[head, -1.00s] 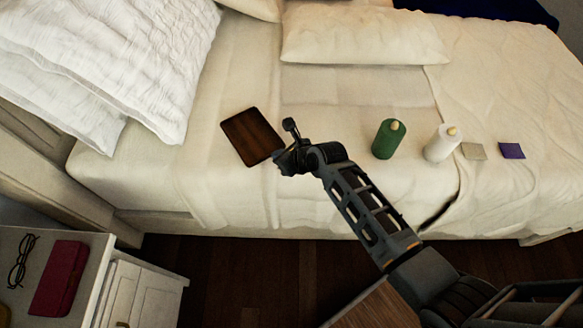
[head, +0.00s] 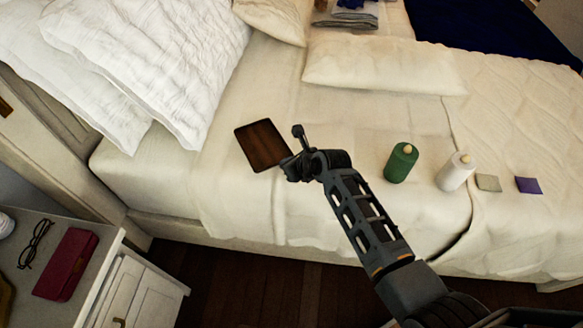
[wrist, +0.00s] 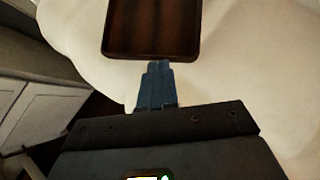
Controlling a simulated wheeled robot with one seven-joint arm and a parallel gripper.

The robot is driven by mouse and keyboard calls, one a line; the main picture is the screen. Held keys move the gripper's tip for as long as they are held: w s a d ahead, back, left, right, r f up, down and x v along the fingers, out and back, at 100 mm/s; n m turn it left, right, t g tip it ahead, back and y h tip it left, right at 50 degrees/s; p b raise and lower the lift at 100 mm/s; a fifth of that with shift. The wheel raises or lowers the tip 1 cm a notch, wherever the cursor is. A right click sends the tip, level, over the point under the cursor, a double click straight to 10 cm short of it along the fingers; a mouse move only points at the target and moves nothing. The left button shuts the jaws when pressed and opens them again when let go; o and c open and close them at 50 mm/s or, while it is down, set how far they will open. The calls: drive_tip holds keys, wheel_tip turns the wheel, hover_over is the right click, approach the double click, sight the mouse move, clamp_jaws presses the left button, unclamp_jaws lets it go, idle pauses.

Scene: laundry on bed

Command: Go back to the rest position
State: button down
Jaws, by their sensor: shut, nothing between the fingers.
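My gripper (head: 290,163) is over the bed near its front edge, at the lower right corner of a dark brown wooden tray (head: 262,146). In the wrist view my gripper (wrist: 158,68) has its fingers together with nothing between them. The tray (wrist: 152,28) shows just beyond the fingertips there. Whether the fingertips touch the tray cannot be told. My arm reaches in from the lower right.
On the bed (head: 330,225) stand a green bottle (head: 401,163) and a white bottle (head: 455,172), with a beige square (head: 488,183) and a purple square (head: 528,185) to their right. A nightstand (head: 60,295) holds glasses (head: 36,243) and a red case (head: 66,264).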

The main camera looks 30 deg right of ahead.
drive_tip(key=v, duration=0.6)
drive_tip(key=shift+s+d+r, duration=0.1)
drive_tip(key=shift+s+r, duration=0.15)
